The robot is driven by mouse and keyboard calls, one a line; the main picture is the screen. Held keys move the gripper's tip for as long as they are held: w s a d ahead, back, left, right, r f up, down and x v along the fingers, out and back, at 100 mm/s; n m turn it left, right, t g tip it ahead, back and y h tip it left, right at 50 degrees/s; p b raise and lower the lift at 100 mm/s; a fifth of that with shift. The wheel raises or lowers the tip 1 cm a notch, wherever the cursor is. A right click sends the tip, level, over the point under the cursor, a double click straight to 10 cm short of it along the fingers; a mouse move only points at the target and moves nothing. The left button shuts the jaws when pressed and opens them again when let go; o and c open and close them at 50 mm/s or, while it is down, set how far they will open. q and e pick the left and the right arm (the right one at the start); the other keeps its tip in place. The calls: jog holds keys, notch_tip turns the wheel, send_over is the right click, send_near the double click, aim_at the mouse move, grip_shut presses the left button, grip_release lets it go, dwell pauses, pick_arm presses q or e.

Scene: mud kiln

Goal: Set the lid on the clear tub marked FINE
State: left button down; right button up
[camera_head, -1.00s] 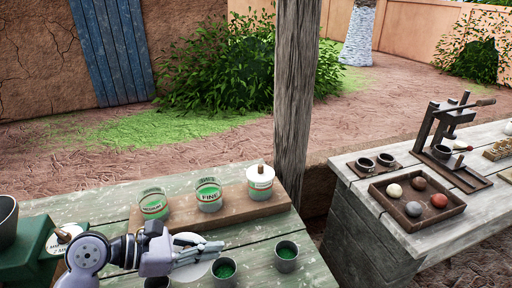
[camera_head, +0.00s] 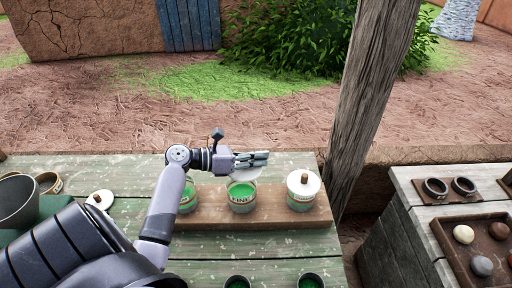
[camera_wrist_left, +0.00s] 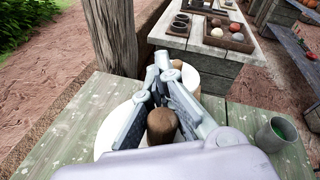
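The clear tub marked FINE (camera_head: 241,197), with green contents, stands on a wooden board in the head view, between a similar tub and a lidded one. My left gripper (camera_head: 252,159) is just above and behind its rim. In the left wrist view, the gripper's fingers (camera_wrist_left: 165,105) are around the wooden knob (camera_wrist_left: 162,127) of a white round lid (camera_wrist_left: 112,132). The lid is held off the tub, and little of it shows in the head view. The tub is hidden in the wrist view. My right gripper is not in view.
A lidded tub (camera_head: 303,192) stands right of FINE, an open green-filled tub (camera_head: 188,199) left. Another white lid (camera_head: 99,199) lies at left. Small cups (camera_head: 311,281) stand at the front. A wooden post (camera_head: 368,90) rises behind, at right. A side bench (camera_head: 408,220) holds a tray.

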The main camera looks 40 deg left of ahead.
aim_at(254, 172)
pick_arm(q)
jog(key=shift+s+a+f+n+t+b, duration=0.3)
jog(key=shift+a+n+t+b, duration=0.1)
jog(key=shift+a+n, duration=0.15)
jog(key=shift+w+a+f+b, duration=0.1)
jog(key=shift+f+b, duration=0.25)
notch_tip(254, 172, down, 5)
jog(key=b, duration=0.6)
jog(key=shift+a+b, duration=0.1)
jog(key=shift+b, duration=0.3)
jog(key=shift+w+f+b, duration=0.1)
jog(key=shift+f+b, duration=0.25)
jog(key=shift+b, duration=0.05)
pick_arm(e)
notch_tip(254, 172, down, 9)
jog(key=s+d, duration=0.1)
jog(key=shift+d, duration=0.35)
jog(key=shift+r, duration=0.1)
pick_arm(q)
jog(key=shift+f, duration=0.3)
jog(key=c, duration=2.3)
grip_release()
